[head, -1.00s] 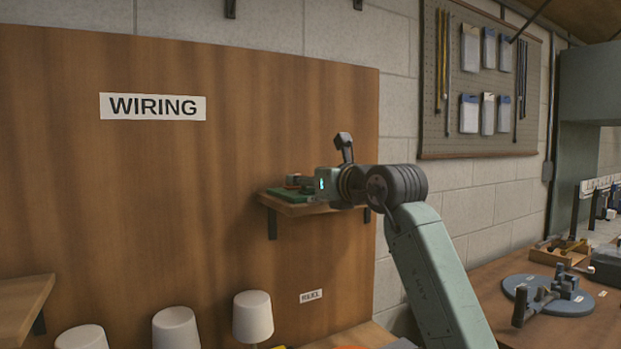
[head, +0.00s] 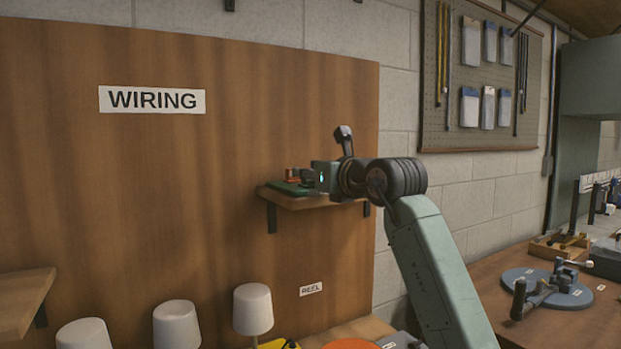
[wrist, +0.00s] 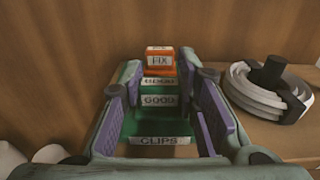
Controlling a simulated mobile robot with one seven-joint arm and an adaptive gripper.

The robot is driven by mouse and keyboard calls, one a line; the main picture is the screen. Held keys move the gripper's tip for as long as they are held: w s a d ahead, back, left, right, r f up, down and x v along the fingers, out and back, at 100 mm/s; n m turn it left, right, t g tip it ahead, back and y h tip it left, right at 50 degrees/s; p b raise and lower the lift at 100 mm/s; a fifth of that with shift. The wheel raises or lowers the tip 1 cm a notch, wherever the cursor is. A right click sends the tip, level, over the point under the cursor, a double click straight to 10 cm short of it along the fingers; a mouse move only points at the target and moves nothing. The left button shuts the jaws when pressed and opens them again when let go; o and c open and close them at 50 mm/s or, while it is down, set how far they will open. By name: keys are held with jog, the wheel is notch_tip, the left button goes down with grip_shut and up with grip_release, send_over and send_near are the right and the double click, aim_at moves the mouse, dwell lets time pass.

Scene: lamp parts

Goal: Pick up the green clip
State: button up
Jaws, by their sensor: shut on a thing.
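A green tray labelled CLIPS (wrist: 160,141) sits on a small wall shelf; the tray also shows in the head view (head: 290,188). Green clips labelled GOOD stand in a row on it, one nearer (wrist: 158,101) and one farther (wrist: 160,82). Behind them are orange clips marked FIX (wrist: 160,61). My gripper (wrist: 168,82) reaches over the tray, with its purple-padded fingers on both sides of the green clips. It is shut on a green clip; the exact contact is hard to see. In the head view my gripper (head: 318,176) is at the shelf, partly hiding the tray.
The wooden panel rises behind the shelf (head: 310,203). Several white lampshades (head: 252,309) stand below. A bench with a grey round base (head: 570,292) is at right.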

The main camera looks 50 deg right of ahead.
jog(key=shift+r, duration=0.1)
notch_tip(320, 180, up, 10)
jog(key=shift+f+b, duration=0.2)
jog(key=shift+b, duration=0.45)
jog(key=shift+r, duration=0.1)
